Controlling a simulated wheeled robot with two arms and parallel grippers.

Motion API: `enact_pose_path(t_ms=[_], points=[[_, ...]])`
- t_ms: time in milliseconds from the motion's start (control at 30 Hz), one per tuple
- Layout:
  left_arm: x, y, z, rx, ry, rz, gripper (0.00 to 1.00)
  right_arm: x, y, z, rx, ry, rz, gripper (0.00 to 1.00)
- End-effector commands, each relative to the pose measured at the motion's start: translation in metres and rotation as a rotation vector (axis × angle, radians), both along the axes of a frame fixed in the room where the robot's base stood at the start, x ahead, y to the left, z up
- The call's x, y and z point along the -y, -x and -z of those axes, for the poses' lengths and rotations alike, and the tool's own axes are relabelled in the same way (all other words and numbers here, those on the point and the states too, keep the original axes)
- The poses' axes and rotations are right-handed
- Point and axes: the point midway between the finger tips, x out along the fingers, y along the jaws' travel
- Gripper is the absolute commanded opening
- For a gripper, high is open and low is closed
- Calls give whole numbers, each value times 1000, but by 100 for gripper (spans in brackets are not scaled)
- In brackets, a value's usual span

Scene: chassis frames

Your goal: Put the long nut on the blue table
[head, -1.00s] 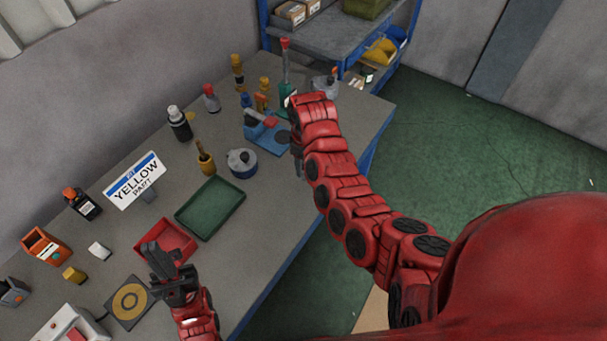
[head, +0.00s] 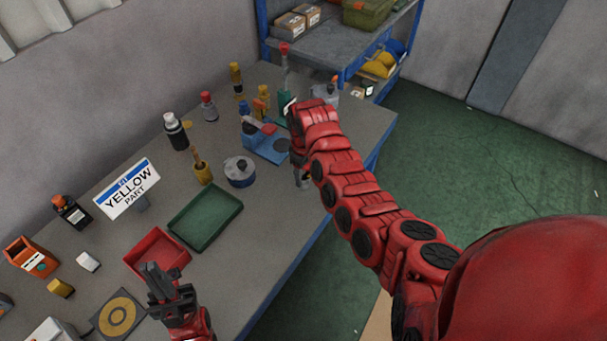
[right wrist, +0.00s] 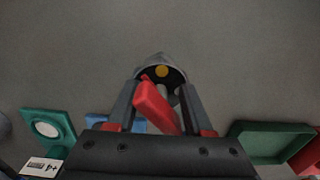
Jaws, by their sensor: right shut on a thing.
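In the head view my right gripper (head: 300,160) is over the right edge of the grey-topped workbench, which has a blue frame (head: 290,262). It is shut on a grey cylindrical piece, which I take for the long nut (head: 302,180) and which hangs below it. In the right wrist view a grey round end with a dark inside and a yellow spot, seemingly the same long nut (right wrist: 160,66), is at the fingertips; much of it is hidden. My left gripper (head: 165,278) is above the bench near the red tray; its opening is unclear.
Shelves (head: 340,45) stand behind; green floor (head: 470,160) lies right.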

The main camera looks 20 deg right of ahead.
Motion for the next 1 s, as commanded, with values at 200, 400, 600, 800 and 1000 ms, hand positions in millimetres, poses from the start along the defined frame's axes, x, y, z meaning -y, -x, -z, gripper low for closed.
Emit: enact_pose_path(t_ms=[200,400,600,800,1000], points=[[0,0,0,0,0,0,0,0,0,0,0,0,0,81],[0,0,0,0,0,0,0,0,0,0,0,0,0,81],[0,0,-5,0,0,0,0,0,0,-8,0,0,-1,81],[0,0,-24,0,0,0,0,0,-1,-42,5,0,1,81],[0,0,-38,0,0,0,0,0,-2,-86,6,0,-1,81]])
